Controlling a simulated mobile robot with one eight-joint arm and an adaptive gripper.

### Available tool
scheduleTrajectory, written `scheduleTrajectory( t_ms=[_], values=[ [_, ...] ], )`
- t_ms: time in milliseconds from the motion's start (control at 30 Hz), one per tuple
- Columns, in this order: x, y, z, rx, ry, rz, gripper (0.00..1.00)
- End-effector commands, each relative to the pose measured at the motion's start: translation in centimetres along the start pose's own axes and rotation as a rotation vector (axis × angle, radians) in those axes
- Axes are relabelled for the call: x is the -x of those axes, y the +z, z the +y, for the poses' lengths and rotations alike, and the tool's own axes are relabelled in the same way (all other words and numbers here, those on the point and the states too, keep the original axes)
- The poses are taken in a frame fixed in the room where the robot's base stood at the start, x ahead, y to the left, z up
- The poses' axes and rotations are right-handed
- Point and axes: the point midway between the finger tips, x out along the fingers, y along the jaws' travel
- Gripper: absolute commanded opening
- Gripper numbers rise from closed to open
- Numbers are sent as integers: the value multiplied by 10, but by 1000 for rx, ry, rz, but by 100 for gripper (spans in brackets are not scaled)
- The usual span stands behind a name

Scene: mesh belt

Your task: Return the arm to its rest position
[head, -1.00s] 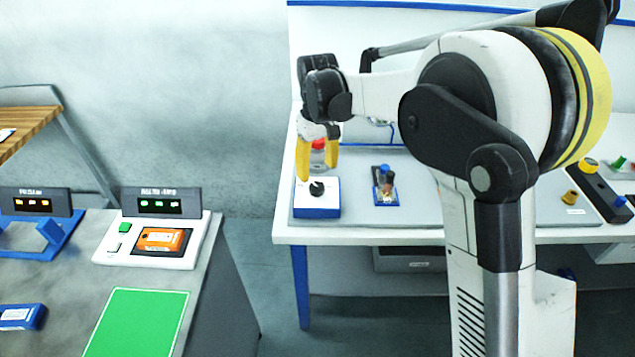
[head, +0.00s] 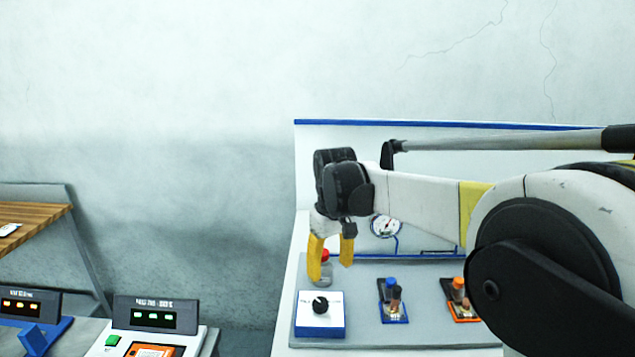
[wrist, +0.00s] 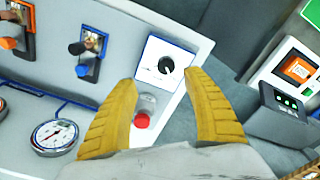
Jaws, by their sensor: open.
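My gripper (head: 330,255) hangs from my arm above the left end of the white bench, with its two yellow fingers pointing down. In the wrist view, my gripper (wrist: 165,115) has its fingers spread apart with nothing held between them.
A pressure gauge (head: 386,227) is at the bench's back. A blue holder (head: 393,312) and an orange holder (head: 459,308) stand on the bench panel. At lower left are a display station with green lights (head: 155,315) and a wooden table (head: 35,222).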

Motion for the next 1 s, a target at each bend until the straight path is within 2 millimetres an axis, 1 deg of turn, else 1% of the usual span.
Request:
scheduleTrajectory(
  t_ms=[33, 67, 133, 167, 200, 267, 300, 367, 400, 467, 500, 600, 700, 800, 900, 1000],
  values=[
    [9, 19, 4, -31, 9, 27, 59],
    [15, 30, 7, -51, 15, 45, 59],
    [27, 58, 12, -102, 31, 95, 59],
    [31, 71, 14, -124, 39, 118, 59],
    [36, 87, 15, -154, 48, 147, 59],
    [40, 113, 17, -197, 62, 190, 59],
    [42, 130, 17, -227, 71, 219, 59],
    [42, 156, 17, -270, 85, 263, 59],
    [40, 173, 16, -299, 94, 292, 59],
    [36, 198, 14, -342, 108, 336, 59],
    [32, 214, 13, -370, 117, 366, 59],
    [18, 249, 9, -434, 137, 433, 59],
    [3, 275, 5, -483, 154, 488, 59],
    [-9, 291, 2, -516, 165, 526, 59],
    [-15, 299, 1, -534, 170, 546, 59],
    [-16, 301, 1, -540, 172, 553, 59]
  ],
)
